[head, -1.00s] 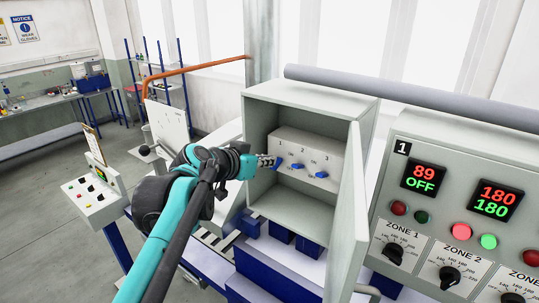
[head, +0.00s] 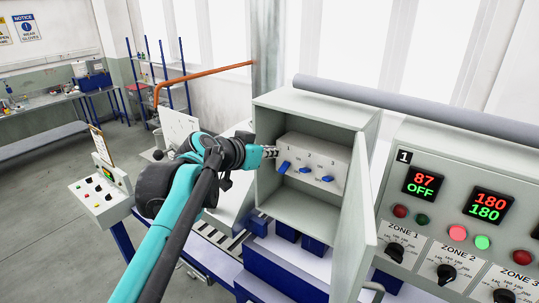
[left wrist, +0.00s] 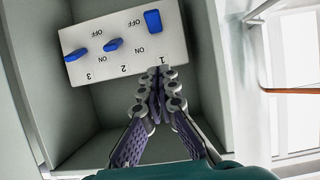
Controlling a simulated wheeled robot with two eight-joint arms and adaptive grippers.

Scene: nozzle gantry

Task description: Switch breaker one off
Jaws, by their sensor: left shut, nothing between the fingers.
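The breaker panel (head: 318,155) sits inside an open grey cabinet and carries three blue levers numbered 1 to 3. Breaker one's lever (head: 284,168) points down, and in the left wrist view it (left wrist: 153,20) stands toward the OFF side, unlike the other two. Lever two (head: 305,170) and lever three (head: 327,178) sit nearer their ON labels. My left gripper (head: 274,152) is shut and empty by the panel's upper left. In the left wrist view its fingertips (left wrist: 160,72) are at the number 1, apart from the lever. My right gripper is out of view.
The open cabinet door (head: 352,235) stands to the right of the panel. The cabinet's side walls (head: 265,180) bound the space around my gripper. A control panel (head: 460,160) with red and green displays stands at the right.

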